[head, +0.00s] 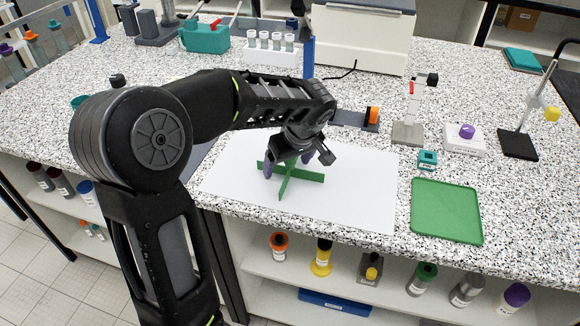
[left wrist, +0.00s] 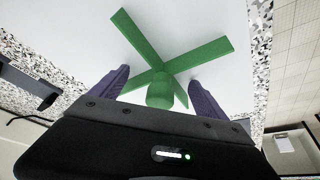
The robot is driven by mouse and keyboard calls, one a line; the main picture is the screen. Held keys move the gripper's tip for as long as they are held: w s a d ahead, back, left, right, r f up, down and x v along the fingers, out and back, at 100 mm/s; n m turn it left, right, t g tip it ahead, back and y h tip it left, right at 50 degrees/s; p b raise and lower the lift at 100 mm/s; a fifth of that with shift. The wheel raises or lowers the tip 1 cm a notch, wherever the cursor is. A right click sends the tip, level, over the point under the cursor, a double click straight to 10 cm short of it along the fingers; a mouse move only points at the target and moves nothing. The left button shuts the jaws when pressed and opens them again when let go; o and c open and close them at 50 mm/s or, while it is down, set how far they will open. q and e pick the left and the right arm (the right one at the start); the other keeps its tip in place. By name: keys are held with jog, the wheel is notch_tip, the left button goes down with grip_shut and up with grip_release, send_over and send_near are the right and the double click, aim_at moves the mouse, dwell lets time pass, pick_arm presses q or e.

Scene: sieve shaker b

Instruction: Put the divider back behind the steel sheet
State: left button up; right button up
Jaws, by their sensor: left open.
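The divider (head: 309,177) is a green cross of thin upright plates and stands on a white sheet (head: 354,198) on the bench. In the left wrist view the divider (left wrist: 204,53) shows a round green knob at its centre. My left gripper (head: 287,167) is open over the divider, with its purple fingers on either side of the knob and some space between. The fingers partly hide the divider in the head view. A grey flat panel (head: 199,153) lies partly behind my left arm; I cannot tell if it is the steel sheet. My right gripper is out of view.
A green tray (head: 446,210) lies right of the white sheet, with a small teal block (head: 427,160) behind it. A grey stand (head: 408,131) and a white scale-like box (head: 464,139) stand further back. A tube rack (head: 270,52) is at the back. The white sheet's right part is clear.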

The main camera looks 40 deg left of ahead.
pick_arm(q)
jog(key=shift+c, duration=0.6)
grip_shut()
dwell(0.4)
